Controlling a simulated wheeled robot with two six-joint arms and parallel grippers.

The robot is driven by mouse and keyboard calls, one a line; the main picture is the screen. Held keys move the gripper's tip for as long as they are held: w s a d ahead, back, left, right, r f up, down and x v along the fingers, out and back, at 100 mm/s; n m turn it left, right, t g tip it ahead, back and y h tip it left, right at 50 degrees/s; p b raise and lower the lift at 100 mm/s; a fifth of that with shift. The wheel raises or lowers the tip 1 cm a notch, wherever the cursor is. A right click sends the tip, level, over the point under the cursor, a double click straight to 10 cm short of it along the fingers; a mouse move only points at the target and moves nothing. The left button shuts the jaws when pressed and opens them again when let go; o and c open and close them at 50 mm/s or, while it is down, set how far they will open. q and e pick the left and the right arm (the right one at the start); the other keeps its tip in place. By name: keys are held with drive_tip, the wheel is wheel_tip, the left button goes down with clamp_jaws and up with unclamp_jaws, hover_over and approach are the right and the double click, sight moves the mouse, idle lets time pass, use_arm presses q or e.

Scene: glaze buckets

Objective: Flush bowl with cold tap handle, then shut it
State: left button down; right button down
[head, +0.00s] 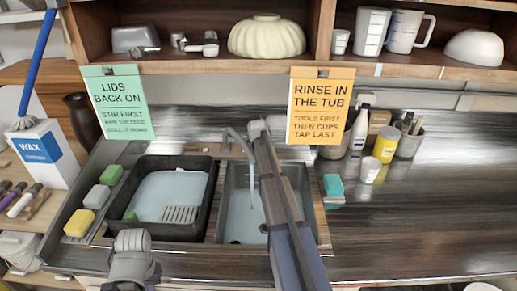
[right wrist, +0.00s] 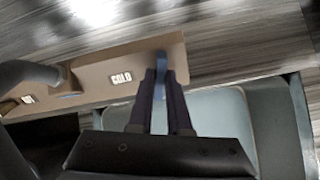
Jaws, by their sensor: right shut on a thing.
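The cold tap handle (right wrist: 161,66) is blue and stands on a tan strip beside the "COLD" label (right wrist: 121,77) in the right wrist view. My right gripper (right wrist: 160,80) is shut on this handle. In the head view my right arm reaches to the back of the sink and hides the handle. The grey spout (head: 238,140) arches over the sink bowl (head: 238,212). A pale stream (head: 251,185) appears to run from the spout into the bowl. My left arm's end (head: 133,255) is low at the left; its fingers cannot be made out.
A black tub (head: 207,205) with pale liquid and a slotted grate sits left of the bowl. Sponges (head: 78,222) lie left of it. A teal sponge (head: 333,185) lies right of the bowl. Orange (head: 321,105) and green (head: 119,100) signs hang above. The right counter is mostly clear.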

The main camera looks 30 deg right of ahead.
drive_tip(key=shift+n, duration=0.4)
drive_tip(key=c, duration=0.9)
unclamp_jaws()
drive_tip(key=shift+o, duration=0.2)
drive_tip(key=shift+s+r, duration=0.1)
drive_tip(key=p+v, duration=0.6)
drive_tip(key=v, duration=0.1)
drive_tip(key=shift+s+r, duration=0.2)
drive_tip(key=shift+a, duration=0.1)
